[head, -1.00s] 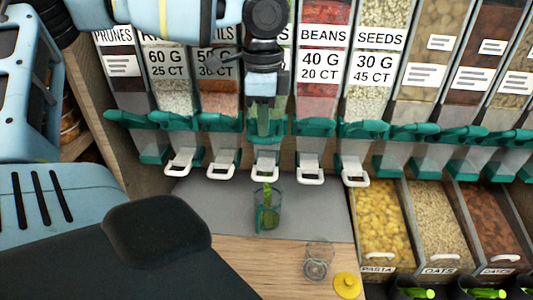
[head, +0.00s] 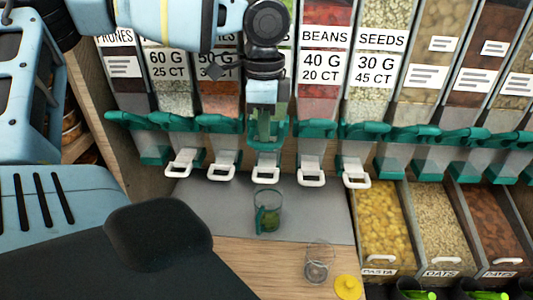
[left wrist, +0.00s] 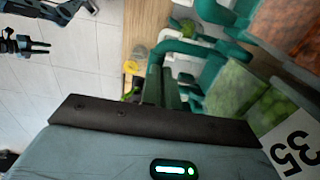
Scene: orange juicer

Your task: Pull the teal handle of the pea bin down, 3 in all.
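The pea bin is the dispenser behind my left gripper, its label mostly hidden; its green contents (left wrist: 282,112) show in the left wrist view. My left gripper (head: 266,138) points down at the bin's teal handle (head: 284,130), which its fingers partly cover. The fingers look close together and empty in the left wrist view (left wrist: 161,88). A clear glass (head: 268,213) with green peas at its bottom stands on the grey mat below the white spout (head: 265,172). A dark shape that may be my right gripper (left wrist: 38,46) shows small at the upper left of the left wrist view.
Neighbouring dispensers, such as beans (head: 322,75) and seeds (head: 375,80), have similar teal handles close on both sides. An empty glass (head: 317,265) and a yellow lid (head: 348,287) are on the wooden counter. Open bins, including pasta (head: 380,228), stand at the right.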

